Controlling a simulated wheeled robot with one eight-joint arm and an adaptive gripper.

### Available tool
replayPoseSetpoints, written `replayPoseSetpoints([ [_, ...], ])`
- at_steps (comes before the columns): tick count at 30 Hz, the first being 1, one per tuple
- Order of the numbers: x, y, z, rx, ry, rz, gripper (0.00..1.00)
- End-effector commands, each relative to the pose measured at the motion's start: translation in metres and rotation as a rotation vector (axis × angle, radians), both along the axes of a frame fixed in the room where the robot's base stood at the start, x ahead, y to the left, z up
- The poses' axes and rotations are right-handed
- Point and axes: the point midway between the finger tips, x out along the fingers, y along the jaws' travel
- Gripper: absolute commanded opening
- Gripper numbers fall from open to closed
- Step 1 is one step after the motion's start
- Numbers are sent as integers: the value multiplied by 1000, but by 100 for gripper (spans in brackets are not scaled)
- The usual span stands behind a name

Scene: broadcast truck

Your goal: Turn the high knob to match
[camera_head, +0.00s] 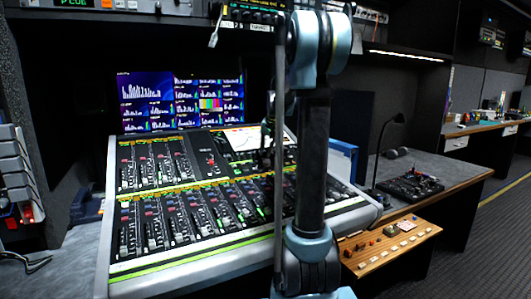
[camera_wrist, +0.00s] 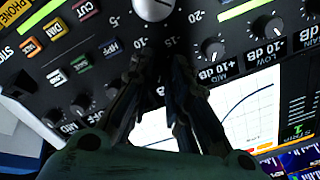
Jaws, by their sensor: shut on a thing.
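In the wrist view my gripper (camera_wrist: 165,62) points at the console panel, its two dark fingers close together. It is shut on a small knob that the fingers almost wholly hide, in the row of small black knobs. I cannot read its label or pointer. A larger grey dial (camera_wrist: 153,8) with a scale lies just above the fingertips. The console screen (camera_wrist: 246,108) shows a white curve plot, partly behind the right finger.
In the head view the mixing console (camera_head: 200,262) carries rows of faders, with monitors (camera_head: 180,100) behind it. My arm covers the console's right side. A lamp (camera_head: 378,155) and a wooden button panel (camera_head: 395,246) stand to the right.

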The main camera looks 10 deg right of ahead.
Motion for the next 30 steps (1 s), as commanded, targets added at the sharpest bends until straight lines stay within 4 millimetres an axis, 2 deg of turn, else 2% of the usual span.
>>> replayPoseSetpoints([
  [6,1,-2,0,62,18,-158,0],
  [15,1,-2,0,119,35,-299,0],
  [30,1,-2,1,139,42,-351,0],
])
